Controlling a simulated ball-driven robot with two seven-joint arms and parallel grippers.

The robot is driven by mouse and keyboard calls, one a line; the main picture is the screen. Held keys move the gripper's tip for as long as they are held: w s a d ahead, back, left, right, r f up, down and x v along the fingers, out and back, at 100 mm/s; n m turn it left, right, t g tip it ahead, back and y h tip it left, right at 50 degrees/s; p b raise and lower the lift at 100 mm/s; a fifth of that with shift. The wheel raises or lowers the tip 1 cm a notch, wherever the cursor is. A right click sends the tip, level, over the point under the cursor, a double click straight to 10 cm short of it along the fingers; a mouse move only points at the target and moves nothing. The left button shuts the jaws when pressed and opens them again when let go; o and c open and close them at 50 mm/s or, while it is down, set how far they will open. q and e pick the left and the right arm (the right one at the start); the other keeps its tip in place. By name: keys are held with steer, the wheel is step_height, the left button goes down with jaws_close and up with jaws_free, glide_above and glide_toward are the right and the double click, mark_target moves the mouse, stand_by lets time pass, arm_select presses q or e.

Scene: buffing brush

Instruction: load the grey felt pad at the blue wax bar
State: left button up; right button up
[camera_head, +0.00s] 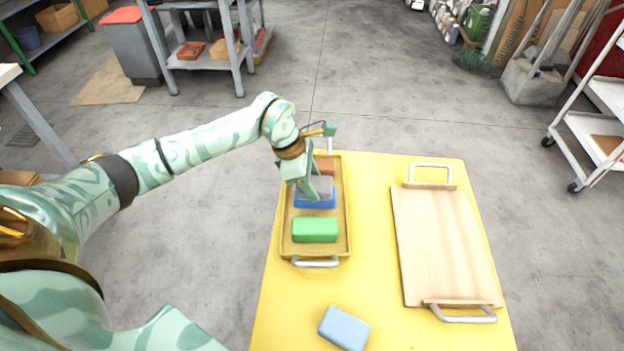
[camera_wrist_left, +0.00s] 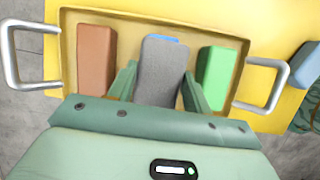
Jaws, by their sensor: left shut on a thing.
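The blue wax bar (camera_head: 315,201) lies in the middle of a shallow yellow-brown tray (camera_head: 340,242). The grey felt pad (camera_head: 322,186) is in my left gripper (camera_head: 308,186), right over the blue bar. In the left wrist view the pad (camera_wrist_left: 162,70) stands between the two fingers and covers nearly all of the blue bar; only a thin blue edge (camera_wrist_left: 163,37) shows. My left gripper is shut on the pad. I cannot tell for sure whether the pad touches the bar. My right gripper is not in view.
In the tray, a green bar (camera_head: 315,230) lies nearer and a brown bar (camera_head: 327,166) farther. A light blue block (camera_head: 344,328) lies at the front of the yellow table (camera_head: 375,290). A wooden board with metal handles (camera_head: 445,245) lies at the right.

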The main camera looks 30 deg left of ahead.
arm_select(q)
steer(key=shift+r+p, duration=2.4)
steer(key=shift+r, duration=1.15)
steer(key=shift+f, duration=0.1)
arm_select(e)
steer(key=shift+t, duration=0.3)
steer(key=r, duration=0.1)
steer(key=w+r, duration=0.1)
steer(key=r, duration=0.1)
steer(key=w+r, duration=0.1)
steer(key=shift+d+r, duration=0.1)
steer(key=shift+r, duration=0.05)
